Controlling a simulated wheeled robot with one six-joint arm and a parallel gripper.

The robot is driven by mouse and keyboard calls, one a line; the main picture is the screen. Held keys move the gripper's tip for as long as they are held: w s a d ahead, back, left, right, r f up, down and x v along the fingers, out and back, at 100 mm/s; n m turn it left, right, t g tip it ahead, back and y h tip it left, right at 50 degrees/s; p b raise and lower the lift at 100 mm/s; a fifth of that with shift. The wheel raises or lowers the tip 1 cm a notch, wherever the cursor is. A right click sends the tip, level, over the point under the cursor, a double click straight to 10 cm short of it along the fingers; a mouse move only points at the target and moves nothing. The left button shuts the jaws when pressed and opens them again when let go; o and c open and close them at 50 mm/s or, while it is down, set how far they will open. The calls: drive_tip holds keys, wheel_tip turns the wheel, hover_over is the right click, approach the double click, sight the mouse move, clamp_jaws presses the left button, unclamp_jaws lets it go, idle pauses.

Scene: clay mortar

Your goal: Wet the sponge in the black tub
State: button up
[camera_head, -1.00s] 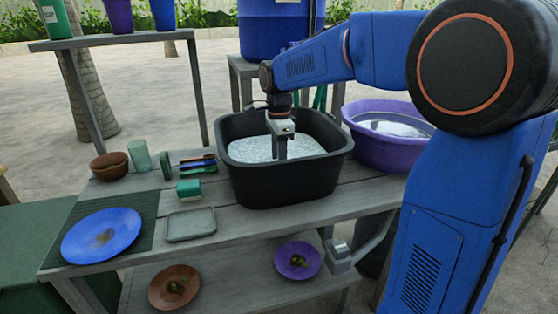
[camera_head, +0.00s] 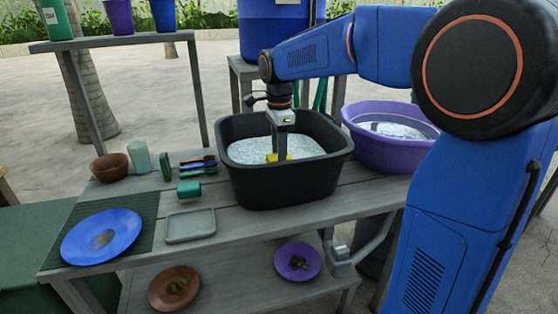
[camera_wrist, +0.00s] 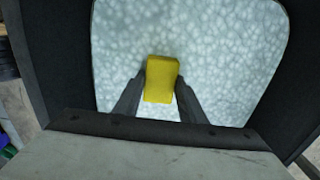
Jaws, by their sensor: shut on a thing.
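The black tub (camera_head: 285,188) stands on the grey wooden table and holds pale, foamy-looking water (camera_head: 248,150). My gripper (camera_head: 281,156) points down inside the tub's opening. It is shut on a yellow sponge (camera_head: 271,158). In the wrist view the sponge (camera_wrist: 161,80) sits between the two dark fingers (camera_wrist: 160,98), over the pale water (camera_wrist: 225,60). The sponge appears above the water's surface; I cannot tell if its underside touches it. The fingers partly hide the sponge in the head view.
A purple basin (camera_head: 380,152) of water stands right of the tub. To the left are brushes (camera_head: 198,167), a green sponge (camera_head: 189,188), a grey tray (camera_head: 190,226), a cup (camera_head: 140,160), a brown bowl (camera_head: 110,167) and a blue plate (camera_head: 101,236). Soiled plates lie on the lower shelf.

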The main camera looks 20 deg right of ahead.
wheel_tip(320, 180, up, 14)
drive_tip(key=shift+f, duration=0.15)
idle(0.9)
